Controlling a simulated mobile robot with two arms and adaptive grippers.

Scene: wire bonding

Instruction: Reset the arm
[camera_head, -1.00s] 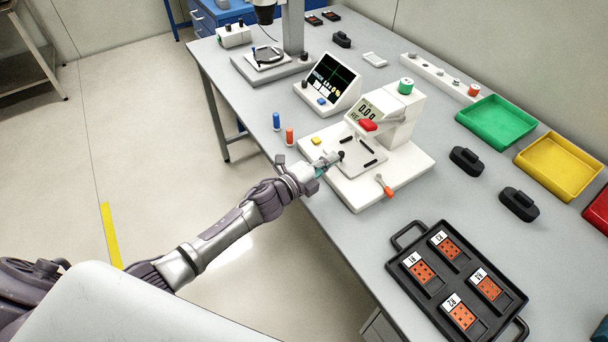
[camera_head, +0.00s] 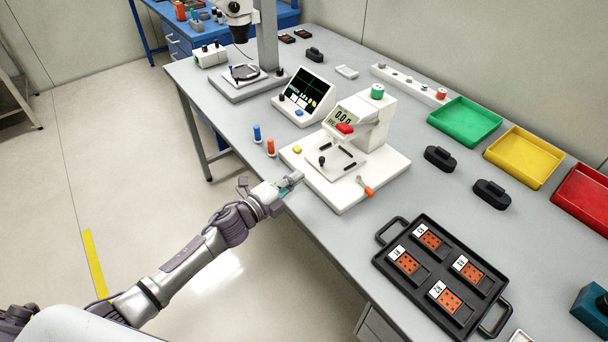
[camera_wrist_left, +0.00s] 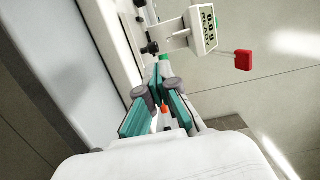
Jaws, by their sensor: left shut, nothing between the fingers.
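My left gripper (camera_head: 291,181) is at the front edge of the table, just in front of the white base of the bonding machine (camera_head: 345,195). Its fingers are together with nothing between them, and the shut fingers also show in the left wrist view (camera_wrist_left: 162,82). The machine has a small display, a red block (camera_head: 345,128), a green spool (camera_head: 377,91), a black knob (camera_head: 322,161) and an orange-tipped lever (camera_head: 368,190). The gripper is apart from the black knob. My right gripper is not in view.
A black tray (camera_head: 381,262) with several orange boards lies at the front right. Green (camera_head: 464,122), yellow (camera_head: 524,157) and red (camera_head: 584,200) bins line the back right. A blue bottle (camera_head: 257,133) and an orange bottle (camera_head: 271,147) stand near the front edge. The floor in front is clear.

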